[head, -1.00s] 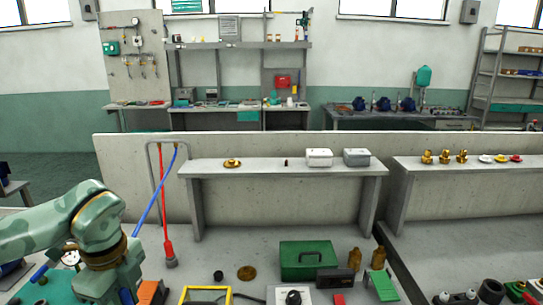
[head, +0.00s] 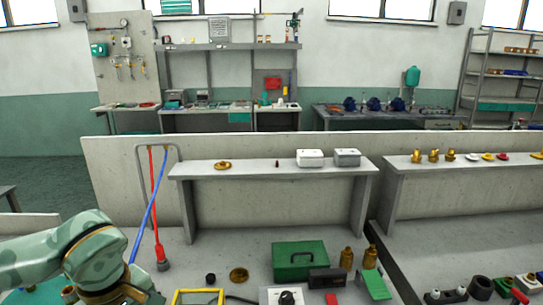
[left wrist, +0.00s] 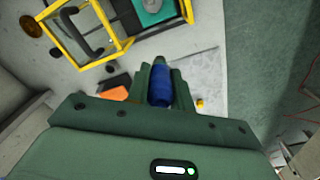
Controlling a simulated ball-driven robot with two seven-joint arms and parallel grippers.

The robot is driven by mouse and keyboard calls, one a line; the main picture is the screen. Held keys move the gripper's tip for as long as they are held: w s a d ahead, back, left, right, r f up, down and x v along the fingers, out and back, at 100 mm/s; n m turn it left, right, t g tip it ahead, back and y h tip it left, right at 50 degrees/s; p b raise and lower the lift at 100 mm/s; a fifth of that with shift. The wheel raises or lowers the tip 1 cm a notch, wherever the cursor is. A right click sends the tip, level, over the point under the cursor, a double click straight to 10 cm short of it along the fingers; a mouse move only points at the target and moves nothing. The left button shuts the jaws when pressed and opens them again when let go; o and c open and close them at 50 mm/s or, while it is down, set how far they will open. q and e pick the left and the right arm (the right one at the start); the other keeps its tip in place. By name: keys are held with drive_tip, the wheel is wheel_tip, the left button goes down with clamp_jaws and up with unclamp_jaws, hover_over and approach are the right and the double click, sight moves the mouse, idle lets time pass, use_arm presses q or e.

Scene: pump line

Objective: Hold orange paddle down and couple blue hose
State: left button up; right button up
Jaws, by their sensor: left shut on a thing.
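My left gripper (left wrist: 160,72) is shut on the blue hose's end (left wrist: 160,88), which lies between its green fingers in the left wrist view. In the head view the blue hose (head: 151,208) runs from the rack down left behind my left arm; the gripper itself is below the frame. The orange paddle (left wrist: 116,92) shows just left of the fingers in the left wrist view, partly covered by the gripper. Whether it is pressed cannot be told. The part that the hose couples to is not clearly visible. My right gripper is in neither view.
A yellow frame (left wrist: 121,42) stands close to the left gripper. A red hose (head: 155,210) hangs from the same rack.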

use_arm(q)
drive_tip(key=m, duration=0.3)
drive_tip(key=shift+s+d+f+m, duration=0.15)
drive_tip(key=shift+s+d+m, duration=0.15)
drive_tip(key=shift+s, duration=0.1)
drive_tip(key=shift+s+d+f+m, duration=0.25)
drive_tip(key=shift+s+d+m, duration=0.25)
drive_tip(key=shift+m, duration=0.85)
drive_tip(key=shift+s+d+f+m, duration=0.25)
drive_tip(key=shift+s+m, duration=0.45)
drive_tip(key=shift+m, duration=0.7)
drive_tip(key=shift+s+d+f+m, duration=0.2)
drive_tip(key=shift+s+d+m, duration=0.3)
drive_tip(key=shift+m, duration=0.85)
drive_tip(key=shift+a, duration=0.15)
